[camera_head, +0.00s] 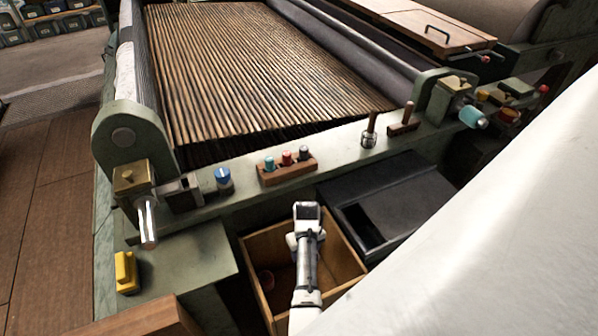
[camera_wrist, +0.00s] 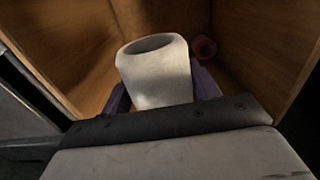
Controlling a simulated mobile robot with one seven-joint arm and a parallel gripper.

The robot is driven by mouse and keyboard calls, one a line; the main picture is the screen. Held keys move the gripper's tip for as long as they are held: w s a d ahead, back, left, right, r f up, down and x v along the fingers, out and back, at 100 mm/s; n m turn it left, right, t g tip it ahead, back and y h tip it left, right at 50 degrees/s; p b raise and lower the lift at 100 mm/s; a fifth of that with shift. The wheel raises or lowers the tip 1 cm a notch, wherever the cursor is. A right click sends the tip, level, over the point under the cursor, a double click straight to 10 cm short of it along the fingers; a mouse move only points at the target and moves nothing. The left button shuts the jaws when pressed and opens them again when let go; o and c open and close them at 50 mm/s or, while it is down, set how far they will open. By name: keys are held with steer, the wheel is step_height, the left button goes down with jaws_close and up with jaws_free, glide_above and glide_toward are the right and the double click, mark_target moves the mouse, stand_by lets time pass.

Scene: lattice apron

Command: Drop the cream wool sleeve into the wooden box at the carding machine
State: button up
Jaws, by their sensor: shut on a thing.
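The cream wool sleeve (camera_wrist: 155,75) is a pale, open-ended tube in the wrist view. My gripper (camera_wrist: 160,92) is shut on it, with a dark purplish finger on each side. The sleeve's open end faces up and away from the gripper. The wooden box (camera_head: 346,262) stands open below the carding machine (camera_head: 265,190) in the head view. My gripper and wrist are over the box there, and its fingers and the sleeve are hidden. In the wrist view the box walls (camera_wrist: 75,45) surround the sleeve; its height above the floor is unclear.
A small reddish round thing (camera_wrist: 204,47) lies in the box, apart from the sleeve. A dark open bin (camera_head: 395,205) stands right of the box. The machine's green ledge (camera_head: 225,205) with knobs runs behind. A green side shelf (camera_head: 190,262) is left of the box.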

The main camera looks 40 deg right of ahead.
steer(key=o, duration=0.8)
steer(key=shift+o, duration=0.2)
steer(key=shift+r, duration=0.15)
step_height(320, 180, up, 14)
steer(key=p, duration=0.1)
steer(key=shift+f, duration=0.2)
